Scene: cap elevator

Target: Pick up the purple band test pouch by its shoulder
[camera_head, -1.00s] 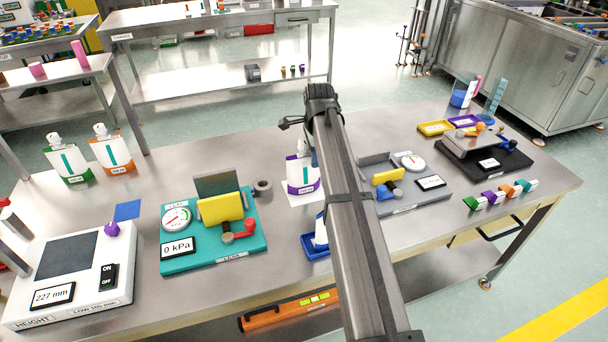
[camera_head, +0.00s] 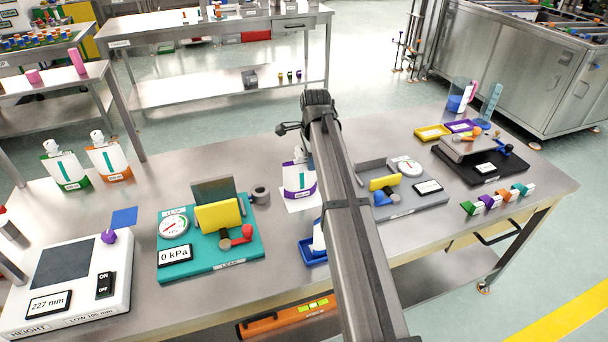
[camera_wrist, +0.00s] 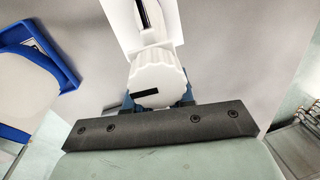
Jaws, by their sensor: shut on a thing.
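The purple band test pouch (camera_head: 297,181) stands upright on a white square near the middle of the table in the head view, with its right edge partly behind my arm. In the wrist view its white ribbed cap (camera_wrist: 157,78) points at the camera, with a dark mark on it. My gripper (camera_wrist: 152,101) has its blue fingertips on either side below the cap. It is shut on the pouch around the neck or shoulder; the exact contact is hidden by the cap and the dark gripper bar. In the head view the fingers are mostly hidden by my arm.
A blue tray (camera_head: 314,254) with a white item stands close in front of the pouch. The teal leak tester (camera_head: 245,258) is to the left and a grey gauge fixture (camera_head: 432,200) to the right. Two other pouches, green (camera_head: 66,168) and orange (camera_head: 108,160), stand at the far left.

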